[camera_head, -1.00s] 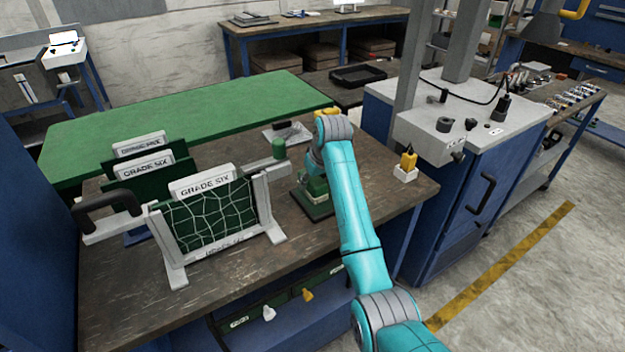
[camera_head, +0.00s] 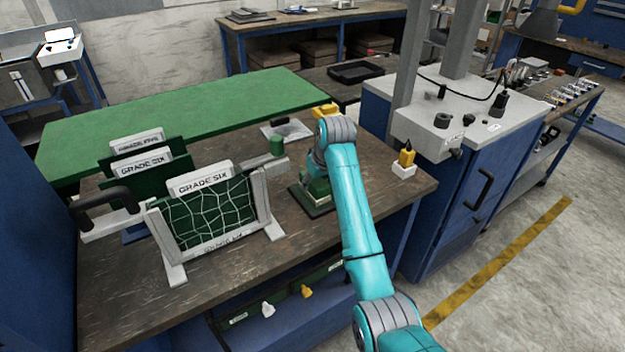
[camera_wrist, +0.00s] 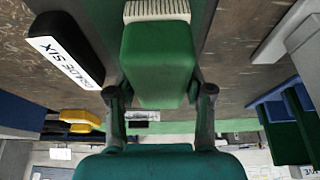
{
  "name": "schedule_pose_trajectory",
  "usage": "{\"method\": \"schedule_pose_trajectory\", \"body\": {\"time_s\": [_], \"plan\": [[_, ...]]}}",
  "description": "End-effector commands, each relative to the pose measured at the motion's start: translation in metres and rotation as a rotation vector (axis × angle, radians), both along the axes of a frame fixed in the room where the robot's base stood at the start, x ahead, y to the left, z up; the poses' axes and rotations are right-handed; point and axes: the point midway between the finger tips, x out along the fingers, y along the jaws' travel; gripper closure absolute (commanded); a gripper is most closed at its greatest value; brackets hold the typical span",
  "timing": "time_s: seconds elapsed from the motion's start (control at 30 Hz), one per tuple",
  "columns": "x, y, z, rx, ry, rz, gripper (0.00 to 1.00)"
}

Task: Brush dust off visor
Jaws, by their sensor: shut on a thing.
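My gripper (camera_wrist: 158,100) is shut on a brush (camera_wrist: 158,65) with a green block body and pale bristles. The bristles show at the top edge of the wrist view, pointing away from the palm. In the head view my gripper is mostly hidden behind my teal arm, over the right part of the brown workbench (camera_head: 250,275). A dark green base (camera_head: 318,208) shows on the bench just below it. I cannot make out for sure which thing is the visor, nor any dust.
A white frame with a net (camera_head: 213,215) and a "GRADE SIX" sign (camera_head: 200,182) stands left of my arm. A green cylinder (camera_head: 277,145) stands close to my wrist. A yellow-topped white holder (camera_head: 404,166) is at the right edge. The bench front is clear.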

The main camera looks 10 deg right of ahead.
Motion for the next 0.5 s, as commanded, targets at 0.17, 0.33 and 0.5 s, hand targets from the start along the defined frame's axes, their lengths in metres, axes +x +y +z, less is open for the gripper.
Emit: {"method": "schedule_pose_trajectory", "body": {"time_s": [0.17,0.33,0.5], "plan": [[0.0,0.0,0.001,0.0,-0.001,0.0,0.76],[-0.002,-0.001,0.0,0.0,-0.001,0.0,0.76],[-0.011,-0.004,0.0,0.0,-0.003,0.0,0.76]]}}
